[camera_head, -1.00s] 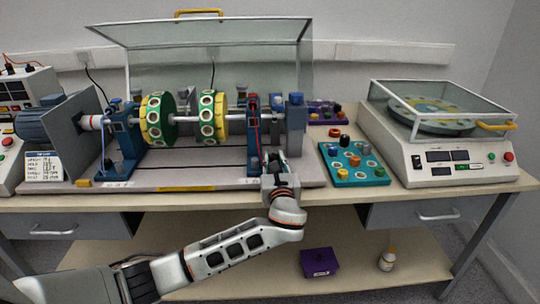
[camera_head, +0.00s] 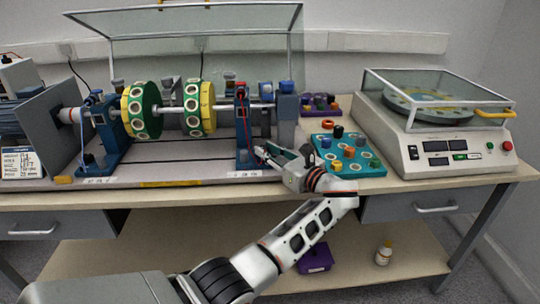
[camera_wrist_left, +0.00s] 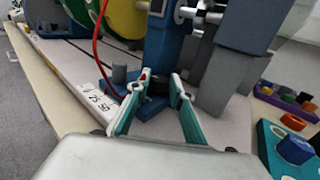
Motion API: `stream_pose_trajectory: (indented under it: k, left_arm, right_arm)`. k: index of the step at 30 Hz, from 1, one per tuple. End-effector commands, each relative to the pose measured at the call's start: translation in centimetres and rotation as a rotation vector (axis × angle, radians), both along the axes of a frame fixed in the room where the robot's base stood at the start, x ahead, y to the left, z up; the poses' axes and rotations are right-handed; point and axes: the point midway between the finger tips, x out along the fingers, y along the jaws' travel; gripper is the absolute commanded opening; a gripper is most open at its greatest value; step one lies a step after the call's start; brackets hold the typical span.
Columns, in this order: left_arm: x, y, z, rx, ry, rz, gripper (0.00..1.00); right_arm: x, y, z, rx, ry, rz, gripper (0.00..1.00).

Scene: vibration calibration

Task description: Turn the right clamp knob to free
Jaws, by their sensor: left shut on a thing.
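The right blue bearing stand (camera_head: 243,128) is on the slotted bed plate of the rotor rig. It also shows in the left wrist view (camera_wrist_left: 165,45). My left gripper (camera_head: 262,153) reaches low to the foot of this stand from the right. In the left wrist view its teal-lined fingers (camera_wrist_left: 158,92) close around a small dark knob (camera_wrist_left: 158,86) at the stand's foot. The fingers hide much of the knob, so its pointer position cannot be read. A label with numbers (camera_wrist_left: 98,103) lies beside it. My right gripper is not in view.
A teal tray with colored knobs (camera_head: 322,160) stands right of my wrist. A balance with a clear lid (camera_head: 425,150) is farther right. A red cable (camera_wrist_left: 96,50) hangs beside the stand. A grey-blue block (camera_wrist_left: 232,60) stands close right of the fingers.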

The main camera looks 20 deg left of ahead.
Motion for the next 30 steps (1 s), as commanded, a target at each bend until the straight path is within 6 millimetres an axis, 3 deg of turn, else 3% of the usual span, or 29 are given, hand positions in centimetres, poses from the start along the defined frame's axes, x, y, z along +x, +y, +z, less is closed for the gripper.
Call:
stream_pose_trajectory:
  k: [1,23,24,30]
  left_arm:
    - [0.1,-0.1,-1.1,-0.002,0.012,0.018,0.0]
    - [0.2,0.0,-0.1,-0.004,0.001,0.086,0.0]
    - [0.2,0.0,-0.1,-0.004,0.001,0.086,0.29]
    - [0.2,0.0,0.0,-0.002,0.0,0.086,0.29]
  right_arm:
    - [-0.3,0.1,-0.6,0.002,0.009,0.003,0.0]
    - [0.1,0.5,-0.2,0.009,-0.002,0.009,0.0]
    - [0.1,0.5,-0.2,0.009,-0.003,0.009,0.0]
    - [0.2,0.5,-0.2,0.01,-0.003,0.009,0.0]
